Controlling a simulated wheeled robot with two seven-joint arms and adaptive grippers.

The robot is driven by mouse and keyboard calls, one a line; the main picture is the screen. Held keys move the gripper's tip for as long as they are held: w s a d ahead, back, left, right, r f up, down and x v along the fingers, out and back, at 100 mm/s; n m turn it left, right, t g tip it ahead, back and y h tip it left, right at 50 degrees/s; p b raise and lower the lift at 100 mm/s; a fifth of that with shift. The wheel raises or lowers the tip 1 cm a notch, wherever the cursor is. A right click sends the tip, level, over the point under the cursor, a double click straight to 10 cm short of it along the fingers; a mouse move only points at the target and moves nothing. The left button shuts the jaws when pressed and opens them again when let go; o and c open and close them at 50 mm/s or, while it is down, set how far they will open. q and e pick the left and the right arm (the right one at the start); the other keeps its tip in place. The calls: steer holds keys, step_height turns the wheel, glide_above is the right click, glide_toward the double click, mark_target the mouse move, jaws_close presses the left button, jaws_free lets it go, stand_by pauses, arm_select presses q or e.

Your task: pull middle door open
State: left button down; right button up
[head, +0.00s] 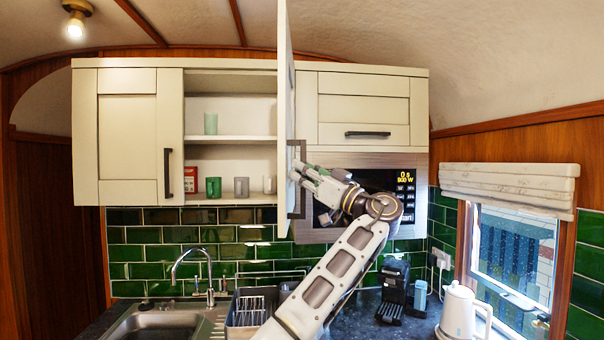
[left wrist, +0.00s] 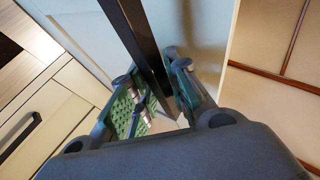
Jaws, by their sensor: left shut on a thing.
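The middle door (head: 285,110) of the wall cupboard stands swung well out, seen almost edge-on in the head view. Its panel also shows in the left wrist view (left wrist: 195,25). The dark bar handle (head: 297,209) is upright on the door's right-hand face and runs between my fingers in the left wrist view (left wrist: 135,35). My left gripper (head: 298,172) is shut on this handle, with one green-padded finger on each side of it. The open middle compartment (head: 230,139) shows shelves with cups. My right gripper is not in view.
The left door (head: 127,140) and upper right door (head: 364,108) are shut. A microwave (head: 400,190) sits right of the open door, behind my arm. Below are a sink (head: 160,322) with tap, a dish rack (head: 250,310), a coffee machine (head: 393,290) and a white kettle (head: 460,312).

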arm_select(q)
steer(key=shift+r, duration=0.2)
steer(key=c, duration=1.8)
jaws_free()
steer(key=shift+o, duration=0.2)
steer(key=shift+f, duration=0.15)
steer(key=shift+s+d, duration=0.1)
steer(key=v, duration=1.1)
steer(key=shift+s+d+f, duration=0.2)
